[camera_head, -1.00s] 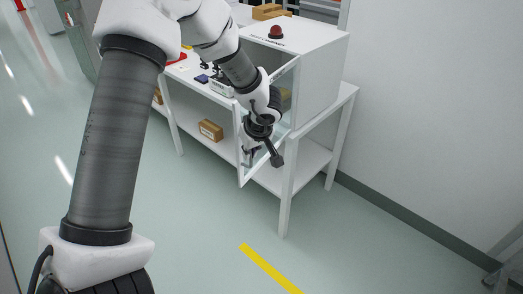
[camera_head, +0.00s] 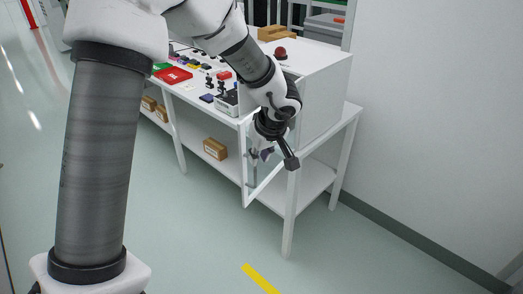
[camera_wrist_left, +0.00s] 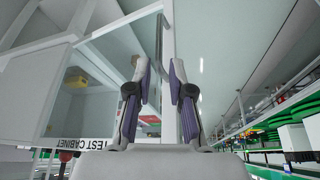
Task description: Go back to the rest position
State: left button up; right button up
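My left gripper (camera_head: 262,154) is beside the open glass door (camera_head: 246,190) of the white test cabinet (camera_head: 328,98), at the cabinet's front. The cabinet's upside-down TEST CABINET label (camera_wrist_left: 85,142) shows at the lower left there. My left arm fills the left of the head view. My right gripper is not in view.
The cabinet stands on a white table (camera_head: 186,92) with small parts and a red tray (camera_head: 172,75). Cardboard boxes, such as this one (camera_head: 215,149), lie on the lower shelf. Open floor with a yellow stripe (camera_head: 260,278) is in front. A wall is at right.

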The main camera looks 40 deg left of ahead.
pick_arm(q)
jog(key=shift+v, duration=1.4)
